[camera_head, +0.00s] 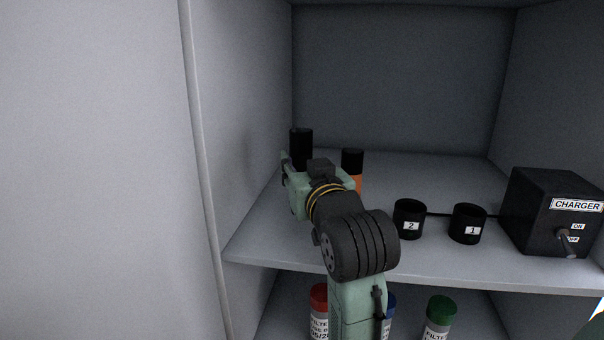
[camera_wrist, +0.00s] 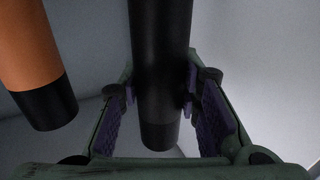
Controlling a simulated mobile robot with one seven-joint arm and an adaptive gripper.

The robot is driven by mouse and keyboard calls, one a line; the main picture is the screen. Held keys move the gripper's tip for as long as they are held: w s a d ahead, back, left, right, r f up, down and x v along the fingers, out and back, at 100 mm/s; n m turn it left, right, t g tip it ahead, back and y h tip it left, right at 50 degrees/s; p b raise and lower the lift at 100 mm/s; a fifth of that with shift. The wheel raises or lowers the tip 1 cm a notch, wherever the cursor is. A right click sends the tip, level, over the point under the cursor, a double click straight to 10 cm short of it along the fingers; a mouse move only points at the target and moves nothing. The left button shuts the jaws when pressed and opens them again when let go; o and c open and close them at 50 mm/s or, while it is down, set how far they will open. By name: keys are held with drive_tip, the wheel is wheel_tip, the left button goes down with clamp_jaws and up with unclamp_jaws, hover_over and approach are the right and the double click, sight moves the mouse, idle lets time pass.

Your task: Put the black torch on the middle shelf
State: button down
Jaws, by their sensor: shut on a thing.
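The black torch (camera_head: 301,146) stands about upright over the shelf (camera_head: 440,185) with the charger, at its left side near the left wall. My gripper (camera_head: 298,180) is around it from the front, and my gripper hides its lower part. In the wrist view, the black torch (camera_wrist: 160,40) runs between the two fingers of my gripper (camera_wrist: 158,92), which is shut on it. I cannot tell whether its base touches the shelf.
An orange and black torch (camera_head: 352,162) stands just right of my gripper and also shows in the wrist view (camera_wrist: 30,60). Black holders marked 2 (camera_head: 408,218) and 1 (camera_head: 467,223) and the charger (camera_head: 550,212) are farther right. Red (camera_head: 319,298) and green-capped (camera_head: 440,310) canisters stand below.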

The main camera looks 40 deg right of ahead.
drive_tip(key=shift+x, duration=0.8)
drive_tip(key=f, duration=0.2)
drive_tip(key=d+f+p, duration=0.1)
drive_tip(key=shift+w+f, duration=0.15)
drive_tip(key=shift+w, duration=0.25)
drive_tip(key=shift+a+f, duration=0.1)
drive_tip(key=shift+f, duration=0.1)
drive_tip(key=shift+f, duration=0.1)
drive_tip(key=c, duration=1.2)
unclamp_jaws()
drive_tip(key=shift+f, duration=0.1)
drive_tip(key=shift+r, duration=0.3)
drive_tip(key=b+v, duration=0.2)
drive_tip(key=v, duration=1)
drive_tip(key=shift+f, duration=0.15)
